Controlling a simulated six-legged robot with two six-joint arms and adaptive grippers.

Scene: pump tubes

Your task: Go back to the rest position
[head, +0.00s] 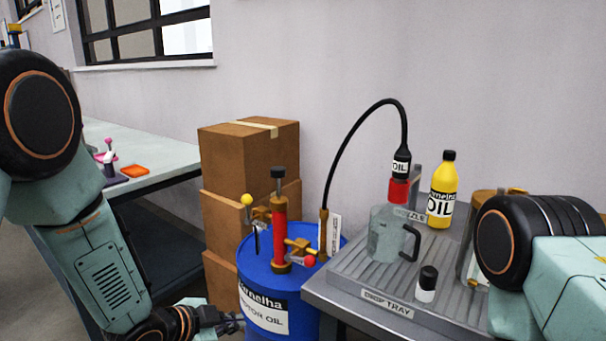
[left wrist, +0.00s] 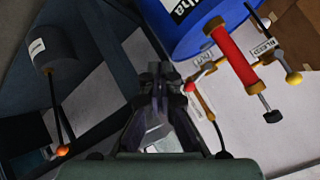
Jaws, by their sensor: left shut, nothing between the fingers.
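My left gripper (head: 228,321) is low in the head view, left of the blue motor oil drum (head: 270,306). It is shut and empty, and it also shows in the left wrist view (left wrist: 165,75). A red pump (head: 280,232) with a black knob stands on the drum, apart from the gripper. The drum (left wrist: 203,28) and pump (left wrist: 232,55) show at the upper right of the wrist view. A black hose (head: 343,133) arches from the pump to a nozzle (head: 401,168) over a clear jug (head: 385,236). My right arm shows at the right edge, its gripper hidden.
The jug stands on a grey drip tray (head: 345,284) with a small black-capped bottle (head: 427,285). A yellow oil bottle (head: 441,195) stands behind. Stacked cardboard boxes (head: 238,165) rise behind the drum. A bench (head: 165,155) stands at the left.

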